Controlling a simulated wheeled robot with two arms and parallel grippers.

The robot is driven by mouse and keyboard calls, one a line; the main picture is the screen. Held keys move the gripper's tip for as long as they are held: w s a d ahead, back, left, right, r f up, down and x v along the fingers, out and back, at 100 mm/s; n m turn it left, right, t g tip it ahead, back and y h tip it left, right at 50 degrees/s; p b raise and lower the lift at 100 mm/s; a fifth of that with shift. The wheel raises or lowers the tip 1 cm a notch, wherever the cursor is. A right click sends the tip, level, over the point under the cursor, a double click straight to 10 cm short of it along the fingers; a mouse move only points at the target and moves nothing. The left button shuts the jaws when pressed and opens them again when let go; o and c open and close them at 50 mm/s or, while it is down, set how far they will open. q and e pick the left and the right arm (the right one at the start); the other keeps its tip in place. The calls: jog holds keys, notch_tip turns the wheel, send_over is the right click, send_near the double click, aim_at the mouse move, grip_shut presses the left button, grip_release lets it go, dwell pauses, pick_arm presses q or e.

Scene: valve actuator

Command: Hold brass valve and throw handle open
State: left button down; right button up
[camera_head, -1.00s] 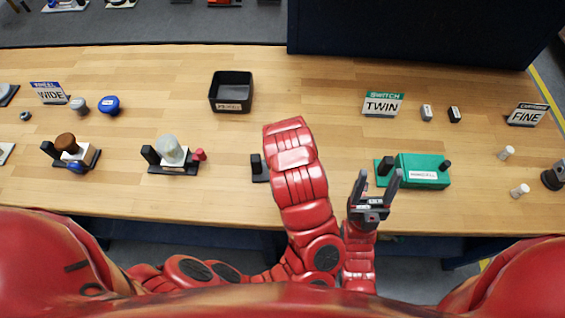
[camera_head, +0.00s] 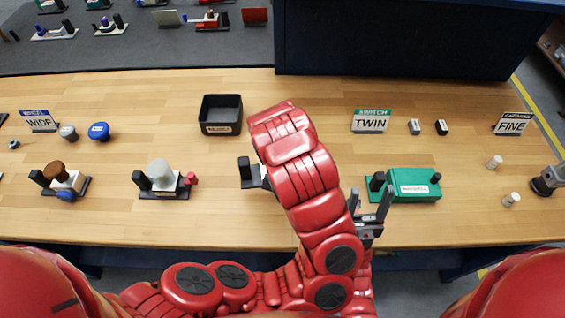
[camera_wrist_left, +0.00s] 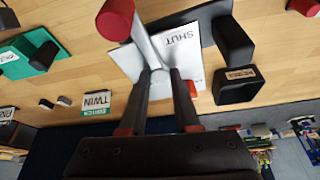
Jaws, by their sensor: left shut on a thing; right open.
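The valve fixture sits at mid-table in the head view, mostly behind my left arm; its black block (camera_head: 245,173) shows at the left. In the left wrist view a grey lever (camera_wrist_left: 148,45) with a red end knob (camera_wrist_left: 117,18) lies over a white plate marked SHUT (camera_wrist_left: 188,52). My left gripper (camera_wrist_left: 162,76) is shut on the valve near the lever's lower end; which part is pinched is unclear. No brass colour shows. My right gripper (camera_head: 371,205) is open and empty near the table's front edge, with its lower part partly behind my left arm.
A black bin (camera_head: 220,114) stands behind the fixture; it also shows in the wrist view (camera_wrist_left: 237,86). A green box (camera_head: 414,185) sits close to the right gripper. Other fixtures (camera_head: 163,180) stand left.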

aim_at(252, 175)
pick_arm(q)
jog(key=shift+f, duration=4.1)
jog(key=shift+f, duration=0.35)
jog(key=shift+s+f, duration=0.15)
jog(key=c, duration=0.5)
grip_release()
jog(key=shift+c, duration=0.2)
